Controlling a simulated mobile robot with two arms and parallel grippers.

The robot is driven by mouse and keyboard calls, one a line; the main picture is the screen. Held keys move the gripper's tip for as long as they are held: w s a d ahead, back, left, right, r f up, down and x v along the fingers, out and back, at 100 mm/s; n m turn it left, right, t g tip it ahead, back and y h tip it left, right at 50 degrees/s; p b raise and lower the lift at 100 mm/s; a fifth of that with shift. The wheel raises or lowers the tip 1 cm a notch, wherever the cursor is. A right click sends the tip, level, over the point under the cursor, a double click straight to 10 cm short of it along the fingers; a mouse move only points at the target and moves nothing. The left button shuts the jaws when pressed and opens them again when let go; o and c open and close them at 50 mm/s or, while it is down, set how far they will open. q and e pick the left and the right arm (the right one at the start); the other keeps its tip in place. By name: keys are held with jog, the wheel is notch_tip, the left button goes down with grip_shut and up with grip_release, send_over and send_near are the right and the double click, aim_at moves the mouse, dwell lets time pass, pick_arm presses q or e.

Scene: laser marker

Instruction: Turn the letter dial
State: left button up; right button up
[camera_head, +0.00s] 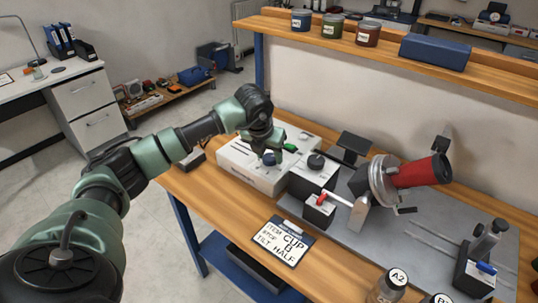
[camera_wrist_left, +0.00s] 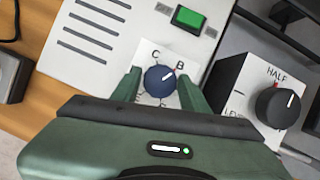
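The letter dial is a round blue knob (camera_wrist_left: 160,79) on the white box (camera_wrist_left: 95,38); it also shows in the head view (camera_head: 269,159). Letters C and B are readable above it; others are hidden or too small. Its white pointer line aims up and right, toward a small red mark near B. My left gripper (camera_wrist_left: 160,90) is over the dial, with one green finger on each side and narrow gaps between. It shows in the head view (camera_head: 267,150) above the box. My right gripper is not in view.
A black knob (camera_wrist_left: 277,105) labelled HALF stands on a box to the right. A green button (camera_wrist_left: 188,18) is on the white box. A red cup (camera_head: 424,171) sits in a round fixture on the grey plate. Jars (camera_head: 388,285) stand at the front edge.

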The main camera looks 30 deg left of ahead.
pick_arm(q)
jog(key=shift+o, duration=0.9)
jog(key=b+v, duration=0.1)
jog(key=v, duration=0.7)
notch_tip(320, 180, up, 7)
jog(key=p, duration=0.4)
jog(key=shift+p, duration=0.4)
jog(key=shift+f, duration=0.1)
